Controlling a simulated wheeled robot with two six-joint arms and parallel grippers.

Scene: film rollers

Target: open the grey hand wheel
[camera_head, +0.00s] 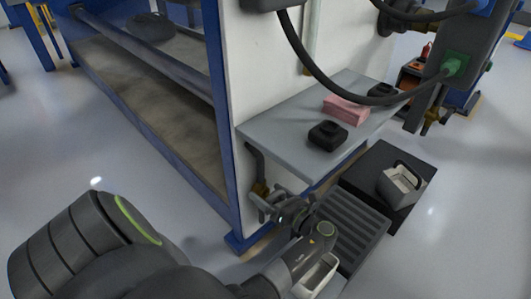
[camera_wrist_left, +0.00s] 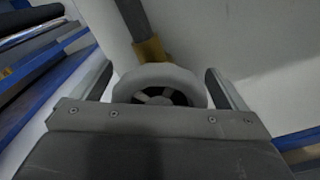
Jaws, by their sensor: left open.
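The grey hand wheel (camera_wrist_left: 158,76) is a pale ring with spokes around a dark middle. In the left wrist view it sits between the two open fingers of my left gripper, with a gap on each side. A brass fitting (camera_wrist_left: 150,50) on a grey pipe (camera_wrist_left: 131,18) is just beyond the wheel, and the front of my gripper hides the wheel's lower edge. In the head view my left gripper (camera_head: 278,206) is at the wall's lower corner, by the brass fitting (camera_head: 261,188); the wheel is hard to make out there. My right gripper is not in view.
A grey shelf (camera_head: 281,133) above my left gripper holds a pink block (camera_head: 346,109) and black items (camera_head: 328,135). A ribbed grey step (camera_head: 347,231) and a dark box with a pale basket (camera_head: 400,184) stand to the right. A black cable (camera_head: 330,88) hangs over the shelf.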

